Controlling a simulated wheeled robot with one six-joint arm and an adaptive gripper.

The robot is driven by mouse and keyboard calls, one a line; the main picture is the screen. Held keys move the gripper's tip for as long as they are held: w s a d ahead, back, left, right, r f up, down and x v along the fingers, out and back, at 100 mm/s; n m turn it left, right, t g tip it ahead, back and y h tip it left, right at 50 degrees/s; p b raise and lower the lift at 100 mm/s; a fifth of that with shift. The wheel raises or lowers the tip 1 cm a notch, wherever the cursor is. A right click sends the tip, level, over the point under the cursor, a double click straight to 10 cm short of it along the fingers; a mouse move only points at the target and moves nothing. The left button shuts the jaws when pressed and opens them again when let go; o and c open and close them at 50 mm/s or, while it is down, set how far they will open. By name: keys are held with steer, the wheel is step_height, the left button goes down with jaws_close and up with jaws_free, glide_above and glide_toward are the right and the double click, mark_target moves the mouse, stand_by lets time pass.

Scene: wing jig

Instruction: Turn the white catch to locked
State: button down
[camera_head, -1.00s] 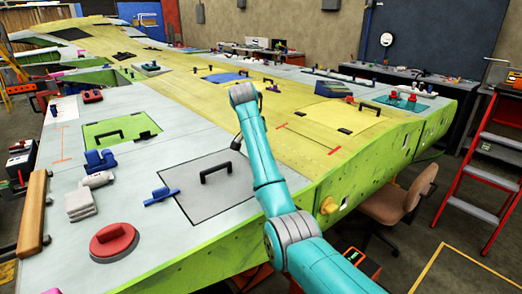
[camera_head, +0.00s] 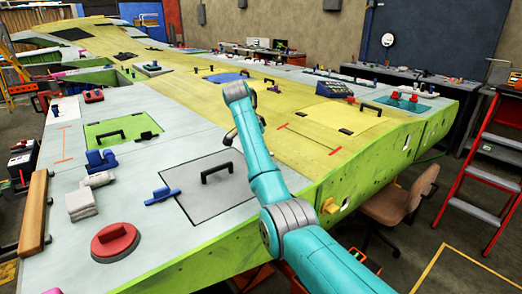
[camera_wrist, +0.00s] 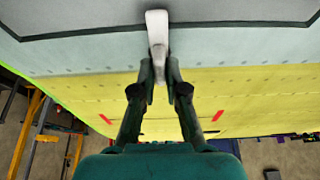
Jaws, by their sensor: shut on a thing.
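The white catch (camera_wrist: 157,32) shows at the top middle of the wrist view as a narrow upright lever. It lies over a dark panel outline on the pale grey wing skin. My gripper (camera_wrist: 161,72) is shut on the lower end of the catch, one dark finger on each side. The fingers hide part of that end. In the head view my arm crosses the wing and the catch cannot be made out there. I cannot read a locked or unlocked mark near it.
The wing's yellow skin (camera_head: 300,120) has short red marks. A grey hatch with a black handle (camera_head: 217,171) lies left of my arm, with a blue clamp (camera_head: 162,195) and a red round block (camera_head: 114,242) beyond. A red stepladder (camera_head: 490,165) and a chair (camera_head: 400,200) stand right.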

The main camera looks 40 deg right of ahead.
steer(key=c, duration=1.2)
jaws_free()
steer(key=shift+n, duration=0.3)
